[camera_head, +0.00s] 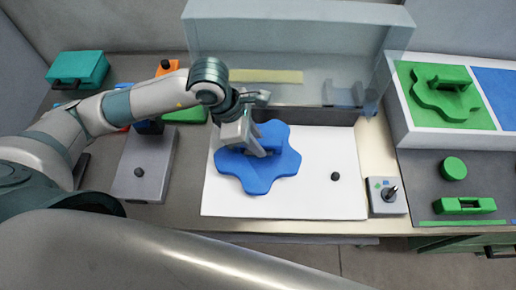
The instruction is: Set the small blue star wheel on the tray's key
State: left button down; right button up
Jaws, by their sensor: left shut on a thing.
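The blue star wheel (258,182) is a flat lobed piece over the left part of the white tray (300,203). My left gripper (262,150) points down at the wheel's upper middle and is shut on it. The fingers hide the part they grip. I cannot tell whether the wheel touches the tray or hangs just above it. A small dark key (335,177) stands up from the tray to the right of the wheel, apart from it. Whatever lies under the wheel is hidden. My right gripper is not in view.
A clear panel (290,50) stands behind the tray. A grey block with a dark knob (138,172) is at left. At right are a joystick box (385,197), a green star wheel (440,95) on a green pad, a blue pad (497,92) and green parts (453,168).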

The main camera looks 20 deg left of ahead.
pick_arm(q)
jog(key=shift+f+b, duration=0.35)
jog(key=shift+f, duration=1)
jog(key=shift+f+b, duration=0.3)
jog(key=shift+b, duration=0.1)
jog(key=c, duration=1.6)
grip_release()
jog(key=shift+c, duration=0.2)
jog(key=shift+r, duration=0.1)
